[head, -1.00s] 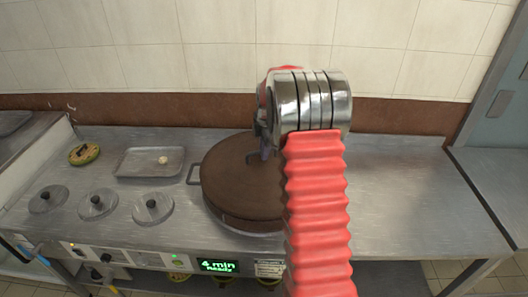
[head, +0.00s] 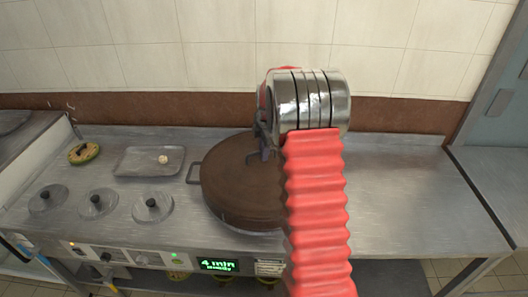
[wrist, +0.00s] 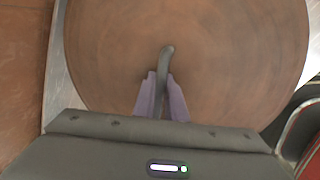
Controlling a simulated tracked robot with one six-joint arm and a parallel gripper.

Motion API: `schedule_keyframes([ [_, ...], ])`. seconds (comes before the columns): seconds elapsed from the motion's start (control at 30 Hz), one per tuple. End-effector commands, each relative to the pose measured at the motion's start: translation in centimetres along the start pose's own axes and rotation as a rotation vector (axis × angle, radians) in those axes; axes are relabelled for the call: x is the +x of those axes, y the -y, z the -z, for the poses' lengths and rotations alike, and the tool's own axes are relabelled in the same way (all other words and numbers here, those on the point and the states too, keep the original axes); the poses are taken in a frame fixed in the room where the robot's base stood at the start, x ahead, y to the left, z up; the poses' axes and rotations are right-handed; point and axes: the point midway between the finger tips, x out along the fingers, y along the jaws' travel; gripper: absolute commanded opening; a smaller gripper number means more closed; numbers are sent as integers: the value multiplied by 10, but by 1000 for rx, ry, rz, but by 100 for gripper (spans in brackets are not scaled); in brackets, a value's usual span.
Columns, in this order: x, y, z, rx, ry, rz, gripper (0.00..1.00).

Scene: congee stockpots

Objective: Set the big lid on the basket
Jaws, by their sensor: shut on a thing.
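The big lid (head: 238,182) is a wide brown disc in the head view, over the middle of the steel counter; it also fills much of the wrist view (wrist: 230,60). My gripper (wrist: 161,95) is shut on the lid's dark curved handle (wrist: 167,52), which stands between its two purple fingers. In the head view my gripper (head: 266,152) is at the lid's top, partly hidden by my arm. A vessel with a loop handle (head: 193,173) is under the lid; the lid hides its inside. I cannot tell whether the lid's rim touches it all round.
The counter right of my arm (head: 420,205) is clear. A tiled wall stands behind.

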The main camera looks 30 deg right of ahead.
Motion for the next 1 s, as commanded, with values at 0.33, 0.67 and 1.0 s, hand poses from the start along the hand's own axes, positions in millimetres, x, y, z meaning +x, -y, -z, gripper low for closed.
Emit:
schedule_keyframes([
  [0.33, 1, 0, 0, -1, 0, -2, 19],
  [0.67, -2, 0, 1, -1, 0, 0, 19],
  [1.0, -21, 0, 1, -1, 0, -1, 19],
])
